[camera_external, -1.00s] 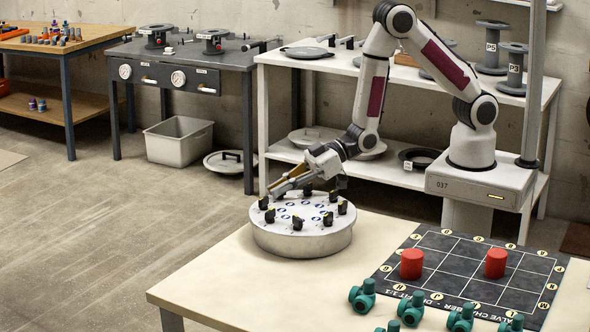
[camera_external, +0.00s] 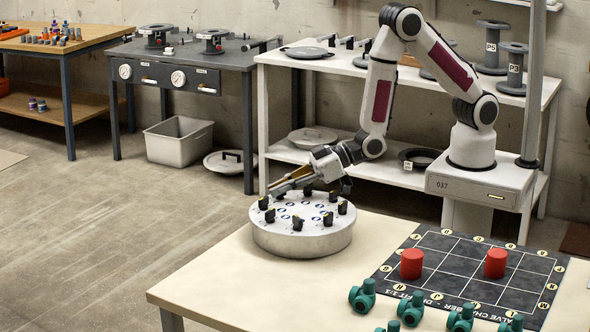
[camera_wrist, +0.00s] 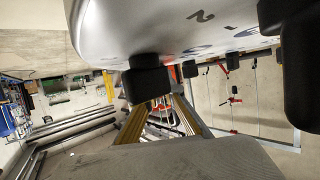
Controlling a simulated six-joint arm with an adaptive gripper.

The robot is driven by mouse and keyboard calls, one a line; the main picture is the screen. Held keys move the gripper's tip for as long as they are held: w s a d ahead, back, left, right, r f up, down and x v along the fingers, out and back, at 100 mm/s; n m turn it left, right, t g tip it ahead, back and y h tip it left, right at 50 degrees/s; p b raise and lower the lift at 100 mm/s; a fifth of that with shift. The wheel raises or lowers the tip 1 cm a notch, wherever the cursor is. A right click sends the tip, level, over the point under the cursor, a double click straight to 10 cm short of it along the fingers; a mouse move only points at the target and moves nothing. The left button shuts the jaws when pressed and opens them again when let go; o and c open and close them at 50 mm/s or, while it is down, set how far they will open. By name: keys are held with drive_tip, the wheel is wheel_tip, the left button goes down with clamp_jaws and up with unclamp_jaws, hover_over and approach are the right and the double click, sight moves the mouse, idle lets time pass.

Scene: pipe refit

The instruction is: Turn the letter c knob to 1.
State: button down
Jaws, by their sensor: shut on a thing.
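The round grey drum (camera_external: 301,241) stands on the cream table, with black knobs around its white top. It shows upside down along the top of the wrist view (camera_wrist: 110,25). My gripper (camera_external: 275,188) reaches in low and tilted over the drum's far left rim. Its yellow-sided fingers (camera_wrist: 158,116) are shut on a black knob (camera_wrist: 147,82), seen close up in the wrist view. The letter on this knob and its setting cannot be read. Blue-ringed marks and a "2" show on the drum top in the wrist view.
Other black knobs (camera_external: 297,223) stand close by around the rim. On the table's right lie a dark grid mat (camera_external: 452,270) with two red cylinders (camera_external: 411,264) and several green valves (camera_external: 362,296). The table's left front is clear.

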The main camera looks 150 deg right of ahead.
drive_tip(key=c, duration=2.2)
unclamp_jaws()
drive_tip(key=shift+o, duration=0.2)
drive_tip(key=shift+v, duration=3.75)
drive_tip(key=shift+r, duration=0.1)
